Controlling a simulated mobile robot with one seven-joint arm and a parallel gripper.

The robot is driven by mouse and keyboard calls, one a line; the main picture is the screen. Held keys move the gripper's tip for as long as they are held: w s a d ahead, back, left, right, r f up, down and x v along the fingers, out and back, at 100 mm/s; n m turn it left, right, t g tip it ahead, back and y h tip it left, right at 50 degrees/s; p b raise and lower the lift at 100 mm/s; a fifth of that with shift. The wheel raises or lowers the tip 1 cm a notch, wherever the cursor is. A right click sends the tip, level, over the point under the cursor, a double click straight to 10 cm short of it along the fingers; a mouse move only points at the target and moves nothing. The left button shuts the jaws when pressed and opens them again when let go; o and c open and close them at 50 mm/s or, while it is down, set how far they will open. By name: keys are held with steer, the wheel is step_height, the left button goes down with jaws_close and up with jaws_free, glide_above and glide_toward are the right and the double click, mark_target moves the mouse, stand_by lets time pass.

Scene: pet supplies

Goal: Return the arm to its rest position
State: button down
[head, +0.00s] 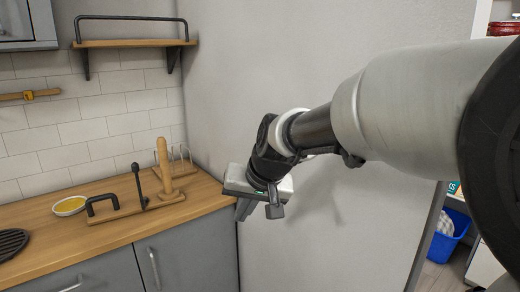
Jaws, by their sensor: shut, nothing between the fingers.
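My arm reaches in from the right of the head view, in front of a plain grey wall. My gripper (243,208) hangs at its end with the fingers pointing down, just off the right end of the wooden counter (110,258) in the picture. The fingers look close together, with nothing visible between them. The fingertips are small and partly hidden by the gripper body.
On the counter are a wooden holder (165,172), a board with a black handle (118,222), a yellow-filled bowl (70,206) and a black grate (12,243). A shelf (135,43) hangs above. A blue bin (450,232) stands at the right.

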steer(key=s+d+h, duration=0.4)
steer(key=s+d, duration=1.4)
steer(key=s, duration=0.5)
step_height(320, 180, up, 14)
steer(key=p, duration=1.4)
steer(key=shift+w+f+m, duration=0.2)
steer(key=shift+w+m, duration=0.15)
steer(key=shift+m, duration=0.05)
